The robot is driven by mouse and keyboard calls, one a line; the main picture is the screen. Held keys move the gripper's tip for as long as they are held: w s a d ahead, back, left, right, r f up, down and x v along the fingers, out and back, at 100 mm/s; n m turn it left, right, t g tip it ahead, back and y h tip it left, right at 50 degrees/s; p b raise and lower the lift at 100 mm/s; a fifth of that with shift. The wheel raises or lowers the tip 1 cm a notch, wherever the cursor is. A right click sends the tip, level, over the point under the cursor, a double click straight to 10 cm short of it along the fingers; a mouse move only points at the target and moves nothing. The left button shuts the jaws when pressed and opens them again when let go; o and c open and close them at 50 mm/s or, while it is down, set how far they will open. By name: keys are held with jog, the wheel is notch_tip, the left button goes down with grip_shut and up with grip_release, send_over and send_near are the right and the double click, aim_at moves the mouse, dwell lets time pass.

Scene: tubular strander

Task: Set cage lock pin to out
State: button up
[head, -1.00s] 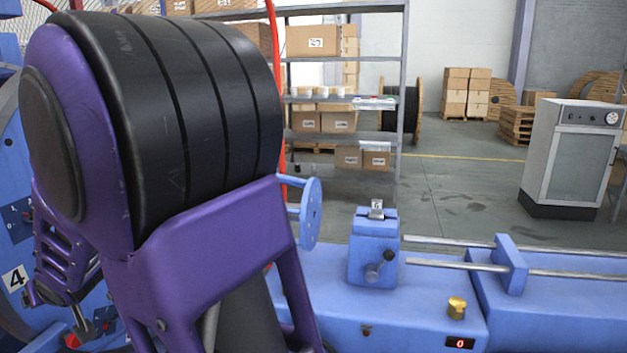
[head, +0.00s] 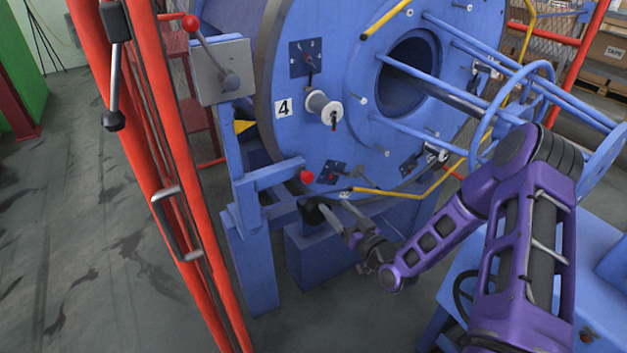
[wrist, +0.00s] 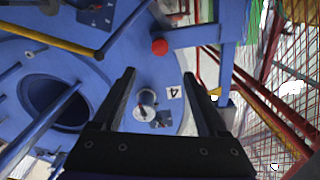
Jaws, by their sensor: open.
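The cage lock pin appears to be the red knob (head: 306,176) at the end of a blue bracket arm, beside the lower left rim of the large blue cage disc (head: 372,150). In the wrist view the red knob (wrist: 159,47) lies just beyond the fingertips, roughly centred between them. My gripper (head: 335,207) is open and empty, below and right of the knob in the head view. Its open fingers also show in the wrist view (wrist: 159,75). A gap seems to remain between fingers and knob. The pin's shaft is hidden.
A white bobbin (head: 323,106) and the "4" plate (head: 283,108) are on the disc. A yellow bar (head: 395,194) crosses near my gripper. Red guard posts (head: 165,180) and a red-balled lever (head: 190,22) stand left. Open floor (head: 90,240) lies beyond the posts.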

aim_at(309, 179)
jog(key=x, duration=1.4)
jog(key=shift+b, duration=0.3)
grip_shut()
dwell(0.6)
